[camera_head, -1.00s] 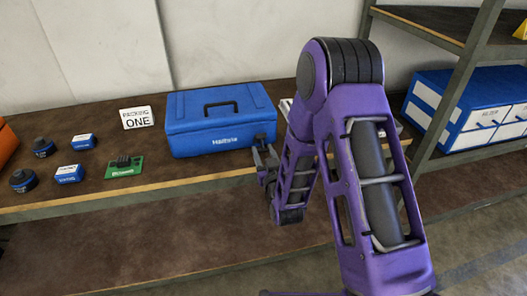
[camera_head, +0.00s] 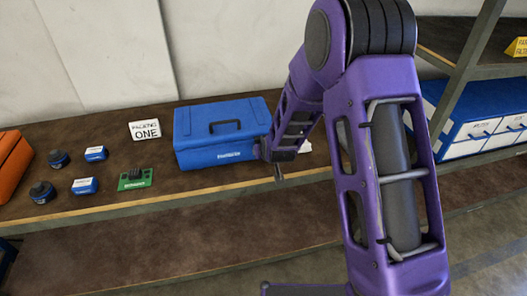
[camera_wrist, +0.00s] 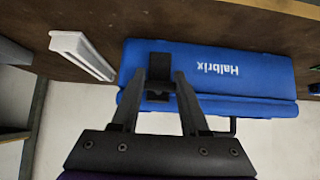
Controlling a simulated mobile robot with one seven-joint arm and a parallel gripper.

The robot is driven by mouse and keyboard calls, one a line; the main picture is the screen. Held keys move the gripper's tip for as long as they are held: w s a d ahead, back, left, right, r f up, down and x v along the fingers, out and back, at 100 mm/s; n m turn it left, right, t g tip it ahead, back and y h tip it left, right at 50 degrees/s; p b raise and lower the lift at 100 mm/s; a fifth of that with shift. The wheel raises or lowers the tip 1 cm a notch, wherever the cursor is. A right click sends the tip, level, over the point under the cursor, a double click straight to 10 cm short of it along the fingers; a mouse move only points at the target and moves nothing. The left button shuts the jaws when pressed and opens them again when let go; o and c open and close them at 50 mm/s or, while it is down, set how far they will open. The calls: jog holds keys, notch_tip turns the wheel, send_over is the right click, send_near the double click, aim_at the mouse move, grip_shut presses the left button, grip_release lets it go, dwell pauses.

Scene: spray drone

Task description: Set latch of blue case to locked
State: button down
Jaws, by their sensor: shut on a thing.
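The blue case (camera_head: 222,155) stands closed on the brown bench, with its dark handle (camera_head: 225,126) on the lid. In the wrist view its front (camera_wrist: 205,70) shows upside down with the white "Halbrix" lettering. A small black latch (camera_wrist: 157,92) is on the case front, beside the lid seam. My gripper (camera_wrist: 162,73) reaches to this latch, with a finger on each side, and is shut on it. In the head view my gripper (camera_head: 262,150) is at the case's right front corner, partly hidden by my arm. Whether the latch is locked I cannot tell.
A "Packing One" sign (camera_head: 145,130), a green board (camera_head: 135,178), and several small blue and black items lie left of the case. An orange case (camera_head: 12,165) is at far left. A pale bar (camera_wrist: 82,55) lies beside the case. A shelf post (camera_head: 468,75) stands right.

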jog(key=shift+w+r+g, duration=0.15)
jog(key=shift+g, duration=0.15)
jog(key=shift+c, duration=2)
grip_release()
jog(key=shift+r, duration=0.1)
jog(key=v, duration=1.7)
jog(key=shift+s+p, duration=0.2)
jog(key=shift+p, duration=0.1)
jog(key=shift+a, duration=0.15)
